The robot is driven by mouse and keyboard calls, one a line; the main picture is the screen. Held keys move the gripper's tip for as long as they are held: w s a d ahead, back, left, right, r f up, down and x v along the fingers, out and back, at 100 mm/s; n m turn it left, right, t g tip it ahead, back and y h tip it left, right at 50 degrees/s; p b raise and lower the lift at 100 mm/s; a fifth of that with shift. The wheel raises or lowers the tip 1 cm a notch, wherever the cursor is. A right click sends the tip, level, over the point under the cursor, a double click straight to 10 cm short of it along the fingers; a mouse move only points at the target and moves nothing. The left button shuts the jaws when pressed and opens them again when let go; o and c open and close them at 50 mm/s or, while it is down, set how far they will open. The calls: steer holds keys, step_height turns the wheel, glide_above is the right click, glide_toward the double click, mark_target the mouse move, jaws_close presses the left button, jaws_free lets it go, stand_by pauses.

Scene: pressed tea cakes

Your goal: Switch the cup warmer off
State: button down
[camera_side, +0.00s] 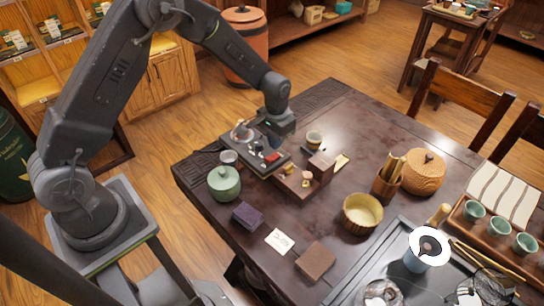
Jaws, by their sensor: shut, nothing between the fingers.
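The cup warmer looks to be the flat dark unit (262,166) near the table's back left edge. A small red patch (272,157), apparently its switch, shows on top; its position is too small to read. A small clear-looking vessel (240,131) stands at its left end. My gripper (274,141) points down just behind the red patch, low over the unit. Its fingers are shut and empty, small and dark against the unit. I cannot tell whether they touch it.
A wooden stand with small items (300,186) is close at the front right. A purple box (247,215), a card (279,241) and a brown block (315,261) lie in front.

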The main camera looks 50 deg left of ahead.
steer(key=shift+r, duration=1.75)
steer(key=shift+r, duration=0.1)
step_height(320, 180, up, 10)
steer(key=t, duration=0.1)
glide_above(276, 155)
steer(key=s, duration=0.4)
steer(key=s+r+t, duration=0.2)
steer(key=s+r, duration=0.5)
steer(key=r, duration=0.1)
steer(key=s+d+r+t, duration=0.1)
steer(key=s+r, duration=0.3)
steer(key=s, duration=1.1)
steer(key=shift+s+d+r+t, duration=0.2)
steer(key=shift+r+t, duration=0.05)
steer(key=shift+t, duration=0.55)
